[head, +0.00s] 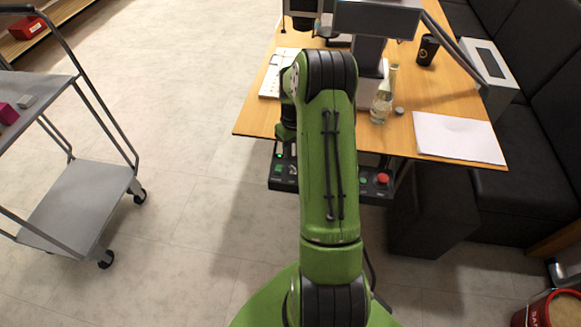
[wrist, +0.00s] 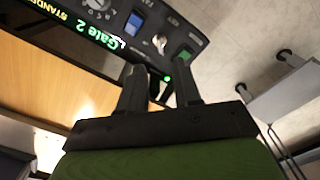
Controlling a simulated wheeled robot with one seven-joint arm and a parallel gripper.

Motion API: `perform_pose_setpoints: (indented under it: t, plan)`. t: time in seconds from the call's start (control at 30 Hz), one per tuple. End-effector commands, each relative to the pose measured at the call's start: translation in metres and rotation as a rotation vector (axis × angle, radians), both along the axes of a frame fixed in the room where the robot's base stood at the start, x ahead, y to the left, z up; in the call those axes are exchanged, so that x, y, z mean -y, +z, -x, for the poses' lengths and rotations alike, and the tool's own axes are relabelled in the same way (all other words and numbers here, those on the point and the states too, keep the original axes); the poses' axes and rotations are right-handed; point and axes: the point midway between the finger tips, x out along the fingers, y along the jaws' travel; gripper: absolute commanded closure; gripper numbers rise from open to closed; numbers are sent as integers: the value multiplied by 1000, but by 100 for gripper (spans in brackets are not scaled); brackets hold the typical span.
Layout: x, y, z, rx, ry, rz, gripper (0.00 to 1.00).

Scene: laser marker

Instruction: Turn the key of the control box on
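The control box (head: 284,186) is a dark panel under the table's front edge, largely covered by my arm in the head view. In the wrist view the panel (wrist: 143,43) fills the upper part, tilted, with lit green "Gate 2" text. The key (wrist: 160,42) is a small silvery piece beside the "KEY" label, just beyond my fingertips. My gripper (wrist: 160,66) is open, with a gap between its fingers and nothing held. The fingers are apart from each other, on either side of a small green light. Whether a fingertip touches the panel cannot be told.
A red button (head: 383,178) is at the box's right end. The wooden table (head: 262,108) above holds a bottle (head: 383,97), a black cup (head: 427,50), paper (head: 458,137) and a monitor (head: 375,20). A grey cart (head: 75,205) stands left; clear floor lies between.

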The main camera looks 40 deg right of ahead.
Motion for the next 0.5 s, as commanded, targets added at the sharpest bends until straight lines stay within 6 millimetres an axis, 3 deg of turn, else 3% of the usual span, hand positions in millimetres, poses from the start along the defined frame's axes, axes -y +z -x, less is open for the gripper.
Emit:
perform_pose_setpoints:
  t: [0.1,0.23,0.5]
  plan:
    - [-1,-34,1,-4,0,-3,67]
    - [-1,-62,1,-3,1,-2,67]
    - [0,-80,0,0,1,0,67]
